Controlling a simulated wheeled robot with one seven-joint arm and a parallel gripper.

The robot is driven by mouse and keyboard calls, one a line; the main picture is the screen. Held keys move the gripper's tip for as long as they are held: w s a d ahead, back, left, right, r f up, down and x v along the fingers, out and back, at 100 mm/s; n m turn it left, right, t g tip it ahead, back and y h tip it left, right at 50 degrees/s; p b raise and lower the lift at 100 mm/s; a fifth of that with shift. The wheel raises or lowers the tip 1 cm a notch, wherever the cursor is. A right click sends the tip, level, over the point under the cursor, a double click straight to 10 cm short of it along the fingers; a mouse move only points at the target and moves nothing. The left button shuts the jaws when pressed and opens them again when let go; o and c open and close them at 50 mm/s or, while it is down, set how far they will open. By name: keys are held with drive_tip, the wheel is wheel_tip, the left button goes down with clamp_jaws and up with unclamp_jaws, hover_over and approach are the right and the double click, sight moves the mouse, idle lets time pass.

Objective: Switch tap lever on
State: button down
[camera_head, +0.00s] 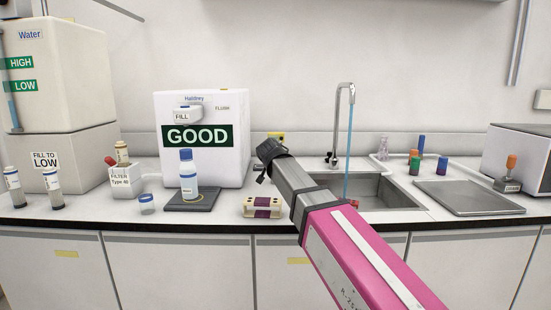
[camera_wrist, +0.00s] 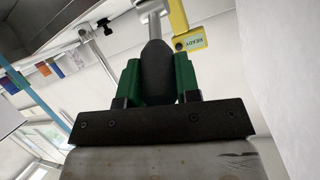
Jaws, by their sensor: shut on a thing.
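The tap (camera_head: 341,115) stands behind the sink, and a blue stream of water (camera_head: 349,150) runs from its spout into the basin. In the wrist view the green fingers of my gripper (camera_wrist: 157,82) are shut on a dark grey tapered handle (camera_wrist: 155,62), which appears to be the tap lever. A silver metal part (camera_wrist: 152,8) shows just beyond it. In the head view my own arm hides the fingers and the held handle. The blue stream also shows at the left of the wrist view (camera_wrist: 32,92).
The sink (camera_head: 385,192) is right of my wrist. A yellow READY tag (camera_wrist: 192,42) is close to my fingers. A purple-and-cream rack (camera_head: 262,207), a bottle (camera_head: 188,175) and a white GOOD tank (camera_head: 230,160) stand left. Coloured tubes and a metal tray (camera_head: 468,197) are right.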

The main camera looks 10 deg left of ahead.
drive_tip(key=c, duration=0.8)
unclamp_jaws()
drive_tip(key=v, duration=1.1)
